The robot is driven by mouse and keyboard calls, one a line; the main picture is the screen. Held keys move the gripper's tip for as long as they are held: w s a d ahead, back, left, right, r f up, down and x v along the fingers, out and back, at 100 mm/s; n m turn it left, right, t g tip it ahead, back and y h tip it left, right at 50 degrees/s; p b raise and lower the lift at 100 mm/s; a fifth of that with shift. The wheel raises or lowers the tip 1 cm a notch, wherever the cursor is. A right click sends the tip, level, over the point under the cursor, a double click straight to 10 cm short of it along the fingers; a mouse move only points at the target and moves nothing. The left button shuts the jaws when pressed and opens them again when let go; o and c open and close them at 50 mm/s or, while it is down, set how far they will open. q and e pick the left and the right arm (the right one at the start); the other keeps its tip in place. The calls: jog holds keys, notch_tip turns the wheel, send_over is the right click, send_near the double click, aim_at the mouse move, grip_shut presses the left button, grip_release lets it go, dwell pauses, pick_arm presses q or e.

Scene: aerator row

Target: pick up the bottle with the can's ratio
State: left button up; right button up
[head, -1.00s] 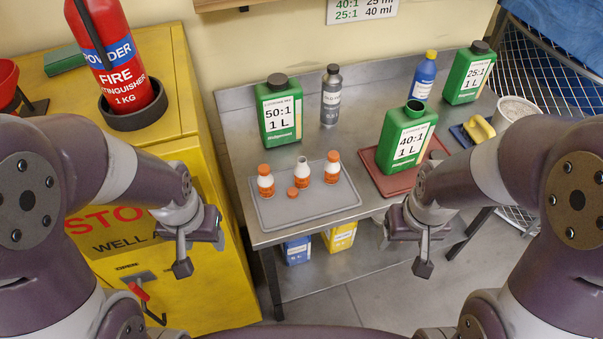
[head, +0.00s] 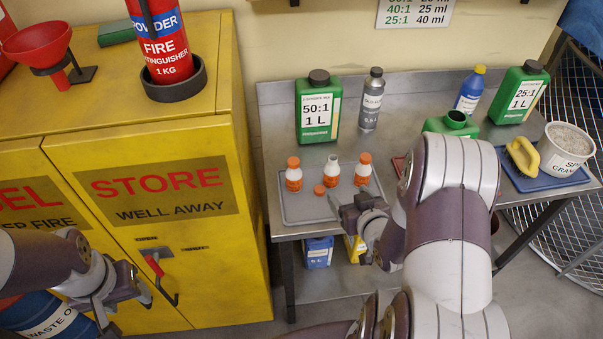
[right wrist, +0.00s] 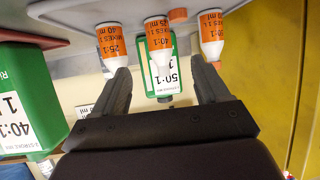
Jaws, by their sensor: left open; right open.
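Three small white bottles with orange labels stand on a grey tray (head: 290,212). The left bottle (head: 294,178) and right bottle (head: 363,171) have orange caps; the middle bottle (head: 332,172) is uncapped. The inverted right wrist view shows "25:1, 40 ml" on the left bottle (right wrist: 107,42), "40:1, 25 ml" on the middle bottle (right wrist: 160,40) and "20 ml" on the right one (right wrist: 211,32). My right gripper (right wrist: 163,85) is open, empty, facing the bottles. My left gripper (head: 128,305) is open by the cabinet.
A loose orange cap (head: 319,190) lies on the tray. Green cans marked 50:1 (head: 318,108) and 25:1 (head: 520,93), a grey bottle (head: 371,100) and a blue bottle (head: 469,90) stand behind. A yellow cabinet (head: 150,270) is at left, a white tub (head: 566,150) at right.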

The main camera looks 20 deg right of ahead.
aim_at(334, 163)
jog(key=x, duration=0.8)
jog(key=r+x, duration=0.1)
jog(key=x, duration=0.4)
jog(key=shift+w, duration=0.2)
jog(key=shift+s+r+t, duration=0.1)
jog(key=shift+t, duration=0.2)
jog(key=c, duration=1)
jog(key=shift+c, duration=0.2)
jog(key=shift+r, duration=0.15)
jog(key=shift+r, duration=0.55)
notch_tip(334, 163, up, 3)
jog(key=shift+f, duration=0.1)
jog(key=s+d+r, duration=0.5)
jog(key=s+r, duration=0.1)
jog(key=s, duration=0.4)
jog(key=shift+s+d+r, duration=0.15)
jog(key=shift+s+r, duration=0.05)
jog(key=shift+r, duration=0.2)
